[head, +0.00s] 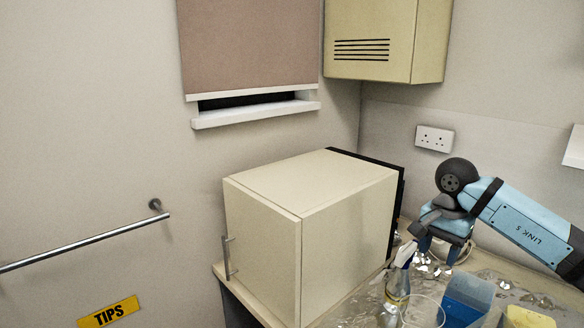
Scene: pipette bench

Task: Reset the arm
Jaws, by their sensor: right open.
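My right arm (520,222) comes in from the right edge. It bends at a dark round joint above the bench. My right gripper (439,250) points down over the back of the bench beside the cream cabinet, with its fingers apart. I see nothing clearly held between them. Shiny pieces lie behind and below the fingers. My left gripper is not in view.
The cream cabinet (262,230) stands on the bench left of the gripper. A bottle with a white and blue top (398,283), a clear round vessel (423,311), a blue container (466,298) and a yellow item (528,318) crowd the front. A wall cupboard (385,40) hangs above.

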